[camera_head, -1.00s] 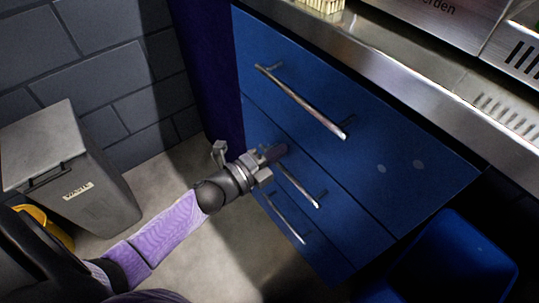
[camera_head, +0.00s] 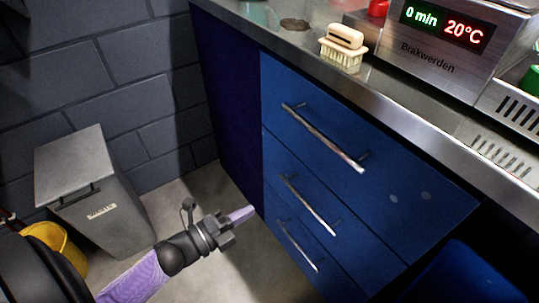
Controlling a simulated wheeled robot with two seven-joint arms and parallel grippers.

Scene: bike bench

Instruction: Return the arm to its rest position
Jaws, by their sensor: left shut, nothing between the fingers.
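My left arm, in a purple sleeve, comes in from the lower left. Its left gripper (camera_head: 240,215) is shut with nothing in it. It hangs over the floor just left of the blue drawer cabinet (camera_head: 400,215), apart from the handles. The three drawers are shut, with metal bar handles: the top handle (camera_head: 325,138), the middle handle (camera_head: 307,205) and the bottom handle (camera_head: 297,245). My right gripper does not show.
A grey waste bin (camera_head: 95,195) stands at the left by the brick wall, with a yellow bucket (camera_head: 55,250) in front. The steel worktop (camera_head: 400,85) holds a brush (camera_head: 342,50) and a display unit (camera_head: 440,50). A blue container (camera_head: 465,275) stands at lower right. Floor around the gripper is clear.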

